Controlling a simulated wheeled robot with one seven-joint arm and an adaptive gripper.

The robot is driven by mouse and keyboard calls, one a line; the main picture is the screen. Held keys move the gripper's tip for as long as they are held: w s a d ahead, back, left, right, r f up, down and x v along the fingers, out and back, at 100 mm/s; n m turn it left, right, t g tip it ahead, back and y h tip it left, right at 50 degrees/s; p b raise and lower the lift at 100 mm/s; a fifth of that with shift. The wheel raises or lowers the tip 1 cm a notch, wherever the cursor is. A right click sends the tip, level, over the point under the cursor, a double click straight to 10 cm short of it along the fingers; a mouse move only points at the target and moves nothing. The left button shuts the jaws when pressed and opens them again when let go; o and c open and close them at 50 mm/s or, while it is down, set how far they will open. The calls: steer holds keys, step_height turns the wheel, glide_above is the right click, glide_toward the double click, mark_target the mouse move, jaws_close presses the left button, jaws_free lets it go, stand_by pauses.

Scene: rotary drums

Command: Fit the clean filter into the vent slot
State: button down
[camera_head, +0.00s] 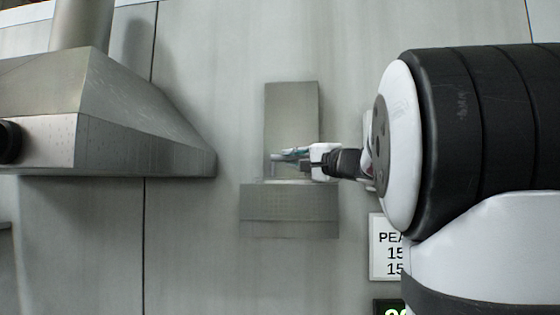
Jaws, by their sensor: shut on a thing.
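A flat grey rectangular panel, which I take to be the filter (291,112), stands upright against the wall. My gripper (284,160) reaches in from the right across its lower part and is shut on it. The grip point itself is small and partly hidden by the fingers. Directly below is a wider grey metal box with a perforated front, which I take to be the vent slot housing (289,212). The panel's lower edge is at the box's top edge. I cannot tell whether it sits inside the opening or just above it.
A large metal hood (120,120) with a duct juts out at the left. A white sign (386,247) with black text hangs at the lower right, partly hidden by my arm. The wall between hood and box is clear.

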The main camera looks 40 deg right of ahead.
steer(key=c, duration=1.5)
jaws_free()
steer(key=shift+r, duration=0.15)
steer(key=shift+s+r+p, duration=0.1)
steer(key=shift+r+p, duration=0.45)
steer(key=shift+p, duration=0.35)
steer(key=s, duration=0.4)
steer(key=s+f+b, duration=0.1)
steer(key=s, duration=0.2)
steer(key=s+a+b, duration=0.1)
steer(key=s, duration=0.3)
steer(key=shift+s+f, duration=0.35)
steer(key=shift+f, duration=0.05)
